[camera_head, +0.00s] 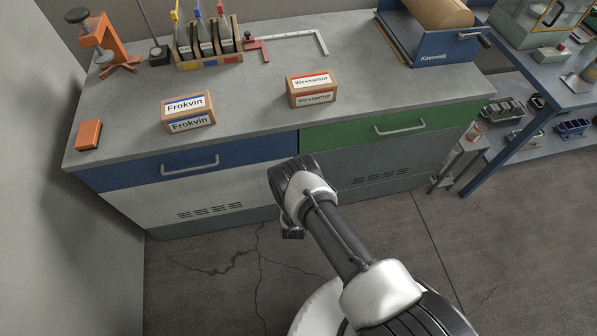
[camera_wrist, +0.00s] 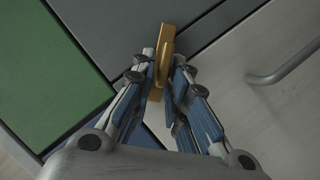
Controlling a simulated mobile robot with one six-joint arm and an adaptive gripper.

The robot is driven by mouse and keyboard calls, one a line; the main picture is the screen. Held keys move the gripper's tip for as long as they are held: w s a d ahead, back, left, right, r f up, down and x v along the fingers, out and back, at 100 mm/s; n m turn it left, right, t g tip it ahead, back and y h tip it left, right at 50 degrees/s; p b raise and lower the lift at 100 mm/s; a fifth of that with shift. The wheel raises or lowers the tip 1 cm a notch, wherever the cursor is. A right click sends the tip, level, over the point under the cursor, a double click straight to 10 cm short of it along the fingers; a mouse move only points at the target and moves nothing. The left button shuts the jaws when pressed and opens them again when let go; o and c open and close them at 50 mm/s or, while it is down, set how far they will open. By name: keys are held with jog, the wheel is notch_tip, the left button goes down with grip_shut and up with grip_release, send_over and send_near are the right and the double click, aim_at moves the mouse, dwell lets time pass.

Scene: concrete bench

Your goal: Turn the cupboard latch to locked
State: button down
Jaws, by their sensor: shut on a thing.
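The cupboard latch (camera_wrist: 167,38) is a brass-coloured bar in the wrist view. It sits close to where the grey cupboard front (camera_wrist: 105,35) and the white cupboard front (camera_wrist: 245,85) meet. My gripper (camera_wrist: 163,64) has its two fingers closed on the latch, one on each side. The bar runs roughly up and down in that picture, at an angle to the seam between the fronts. The fingers hide part of it. In the head view my arm hides the latch and the fingers. I see no lock marking.
A green drawer (camera_head: 392,127) and a blue drawer (camera_head: 190,168) sit above the fronts, with protruding bar handles. On the bench top (camera_head: 245,115) are a Frokvin box (camera_head: 188,111), a Wexxantor box (camera_head: 312,89) and an orange block (camera_head: 89,134). The floor in front is clear.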

jog(key=n, duration=0.1)
jog(key=n+t+h, duration=0.1)
jog(key=n, duration=0.1)
jog(key=shift+s+a+f, duration=0.15)
jog(key=shift+a+f, duration=0.05)
jog(key=shift+f, duration=0.2)
jog(key=shift+f+n+t+h, duration=0.2)
jog(key=shift+n+t+h, duration=0.5)
jog(key=shift+n, duration=1)
jog(key=c, duration=1.7)
grip_release()
jog(key=shift+a, duration=0.1)
jog(key=s, duration=0.8)
jog(key=s+a, duration=0.1)
jog(key=s, duration=0.3)
jog(key=shift+a+r, duration=0.1)
jog(key=shift+r, duration=0.25)
